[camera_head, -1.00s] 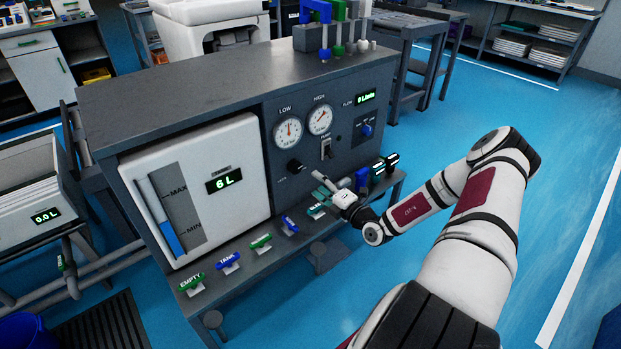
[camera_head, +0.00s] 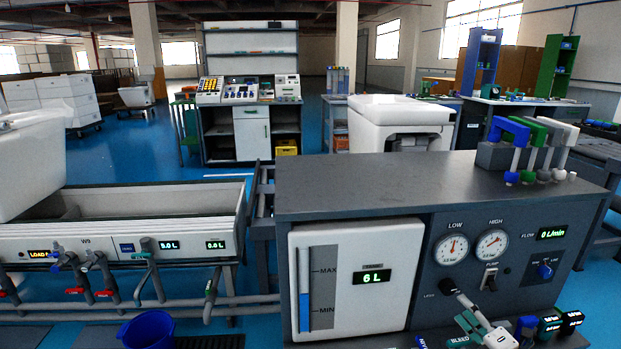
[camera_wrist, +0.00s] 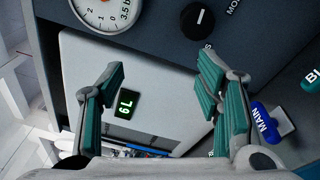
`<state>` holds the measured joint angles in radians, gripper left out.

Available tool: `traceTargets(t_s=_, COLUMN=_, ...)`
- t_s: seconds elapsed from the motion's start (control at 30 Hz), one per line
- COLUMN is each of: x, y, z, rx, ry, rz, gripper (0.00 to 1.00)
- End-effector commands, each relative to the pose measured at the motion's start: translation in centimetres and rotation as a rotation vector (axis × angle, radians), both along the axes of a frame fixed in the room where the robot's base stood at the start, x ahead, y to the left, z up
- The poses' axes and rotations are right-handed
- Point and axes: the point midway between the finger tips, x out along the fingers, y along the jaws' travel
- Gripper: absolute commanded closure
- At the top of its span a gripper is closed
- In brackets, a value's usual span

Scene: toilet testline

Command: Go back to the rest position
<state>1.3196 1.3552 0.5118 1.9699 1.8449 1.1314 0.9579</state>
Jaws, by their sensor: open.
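My gripper (camera_head: 473,318) shows at the lower right of the head view, in front of the dark test panel (camera_head: 442,298), below the black knob (camera_head: 447,287). In the wrist view my gripper (camera_wrist: 165,82) has its two green-padded fingers wide apart with nothing between them. Beyond them is the white tank front with a green-lit display (camera_wrist: 127,104). A dial gauge (camera_wrist: 103,12), the black knob (camera_wrist: 198,19) and a blue MAIN valve handle (camera_wrist: 264,122) show around the fingers. Most of my arm is outside the head view.
The grey test bench (camera_head: 380,180) fills the front right, with blue, green and white pipe hooks (camera_head: 530,135) on top. A sink-like trough (camera_head: 130,235) with pipes stands at left, a blue bucket (camera_head: 146,330) before it. A console (camera_head: 250,125) stands behind.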

Motion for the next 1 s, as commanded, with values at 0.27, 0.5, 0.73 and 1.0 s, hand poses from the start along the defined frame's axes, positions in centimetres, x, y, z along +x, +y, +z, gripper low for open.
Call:
traceTargets(t_s=0.27, x=0.1, y=10.7, z=9.7, rx=-0.48, ry=-0.151, rz=0.454, gripper=0.41)
traceTargets(t_s=0.5, x=-3.5, y=19.6, z=15.7, rx=-0.854, ry=-0.335, rz=0.839, gripper=0.41)
traceTargets(t_s=0.73, x=-9.2, y=26.1, z=20.1, rx=-1.181, ry=-0.548, rz=1.187, gripper=0.41)
traceTargets(t_s=1.0, x=-17.4, y=30.4, z=23.8, rx=-1.52, ry=-0.834, rz=1.569, gripper=0.41)
